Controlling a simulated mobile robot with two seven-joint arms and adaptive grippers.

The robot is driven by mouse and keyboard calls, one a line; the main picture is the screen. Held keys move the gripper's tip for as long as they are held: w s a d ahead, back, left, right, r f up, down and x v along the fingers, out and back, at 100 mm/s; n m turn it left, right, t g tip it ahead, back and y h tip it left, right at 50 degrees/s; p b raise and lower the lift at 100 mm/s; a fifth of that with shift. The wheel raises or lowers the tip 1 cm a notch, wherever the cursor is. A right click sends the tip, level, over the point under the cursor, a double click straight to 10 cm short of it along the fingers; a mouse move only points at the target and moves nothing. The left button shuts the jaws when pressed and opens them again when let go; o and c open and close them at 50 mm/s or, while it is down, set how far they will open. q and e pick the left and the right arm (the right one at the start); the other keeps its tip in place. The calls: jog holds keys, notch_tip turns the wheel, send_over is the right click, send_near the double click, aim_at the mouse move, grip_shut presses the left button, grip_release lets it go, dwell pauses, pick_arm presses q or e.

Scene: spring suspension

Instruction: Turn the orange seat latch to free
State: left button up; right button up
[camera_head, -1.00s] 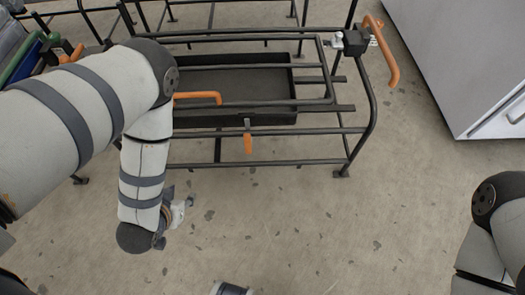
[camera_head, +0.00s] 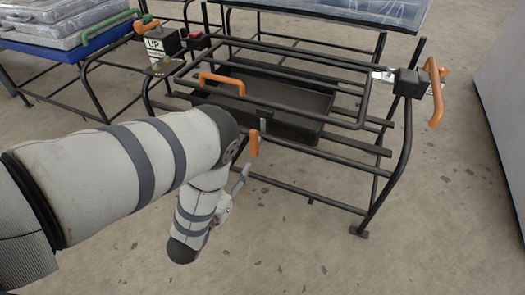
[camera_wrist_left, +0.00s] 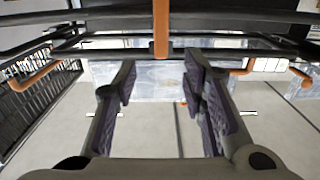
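An orange lever (camera_head: 254,143), probably the seat latch, hangs down from the front of the black metal frame (camera_head: 335,152), below the dark tray. It also shows upright at the top middle of the left wrist view (camera_wrist_left: 161,28). My left gripper (camera_head: 240,178) is just below and in front of this lever. In the left wrist view the left gripper (camera_wrist_left: 161,76) has its fingers spread, with nothing between them. The lever stands beyond the fingertips, roughly centred on the gap, and looks apart from them. My right gripper is not in view.
A dark tray (camera_head: 310,129) sits inside the frame. A red button (camera_head: 195,36) is near the left. A pale cabinet (camera_head: 503,90) stands at right. The floor in front is clear.

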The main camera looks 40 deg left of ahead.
aim_at(253, 139)
pick_arm(q)
jog(key=b+x, duration=0.5)
jog(key=x, duration=0.6)
jog(key=shift+w+a, duration=0.1)
jog(key=shift+w, duration=0.45)
jog(key=shift+r, duration=0.1)
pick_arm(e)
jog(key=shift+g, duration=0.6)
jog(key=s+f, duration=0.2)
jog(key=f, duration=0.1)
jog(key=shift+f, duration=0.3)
pick_arm(q)
grip_shut()
